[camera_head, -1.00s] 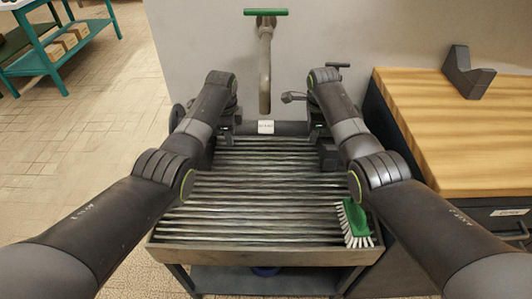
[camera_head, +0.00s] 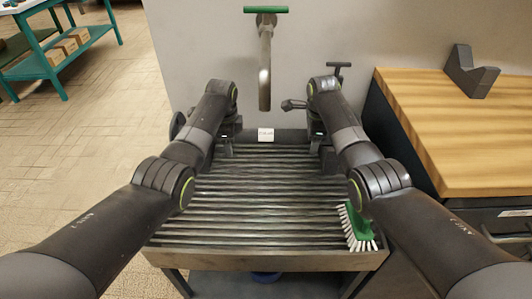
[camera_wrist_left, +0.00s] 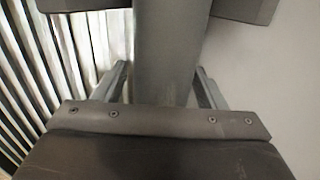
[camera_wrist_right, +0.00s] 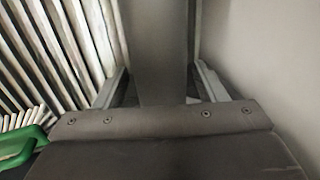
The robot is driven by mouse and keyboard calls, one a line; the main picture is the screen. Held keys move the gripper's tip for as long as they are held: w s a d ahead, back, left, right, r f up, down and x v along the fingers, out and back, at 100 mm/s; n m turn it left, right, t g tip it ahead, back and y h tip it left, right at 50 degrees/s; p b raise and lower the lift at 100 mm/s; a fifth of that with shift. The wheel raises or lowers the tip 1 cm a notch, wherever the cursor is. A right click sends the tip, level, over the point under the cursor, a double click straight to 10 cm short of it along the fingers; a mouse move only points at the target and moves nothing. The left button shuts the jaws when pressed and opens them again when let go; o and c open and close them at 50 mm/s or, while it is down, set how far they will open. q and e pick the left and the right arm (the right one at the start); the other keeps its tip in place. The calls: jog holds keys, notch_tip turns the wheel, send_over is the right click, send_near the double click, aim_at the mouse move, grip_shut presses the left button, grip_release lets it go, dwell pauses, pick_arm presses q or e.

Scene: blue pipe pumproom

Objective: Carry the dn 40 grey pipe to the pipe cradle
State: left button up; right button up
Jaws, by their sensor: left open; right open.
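The grey pipe (camera_head: 290,135) appears as a dark bar with a white tag, lying left to right at the back of the slatted rack. It fills the middle of the left wrist view (camera_wrist_left: 166,50) and of the right wrist view (camera_wrist_right: 159,50). My left gripper (camera_head: 229,138) is open with its fingers on either side of the pipe's left part. My right gripper (camera_head: 318,140) is open with its fingers on either side of the right part. The arms partly hide the pipe's ends. The pipe cradle (camera_head: 470,75), a dark grey V-shaped block, stands empty on the wooden bench.
The slatted rack (camera_head: 265,205) is in front of me. A green brush (camera_head: 358,226) lies at its right front. A grey wall tap (camera_head: 264,75) hangs above the pipe. The wooden bench top (camera_head: 430,130) is clear around the cradle. A teal shelf (camera_head: 60,65) stands far left.

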pick_arm(q)
jog(key=r, duration=0.4)
jog(key=s+r, duration=0.1)
jog(key=r, duration=0.2)
jog(key=s+r, duration=0.1)
jog(key=r, duration=0.3)
jog(key=shift+s+r, duration=0.15)
jog(key=shift+r, duration=0.2)
pick_arm(e)
notch_tip(320, 180, up, 12)
jog(key=s, duration=0.2)
jog(key=shift+s, duration=0.15)
jog(key=shift+f, duration=0.1)
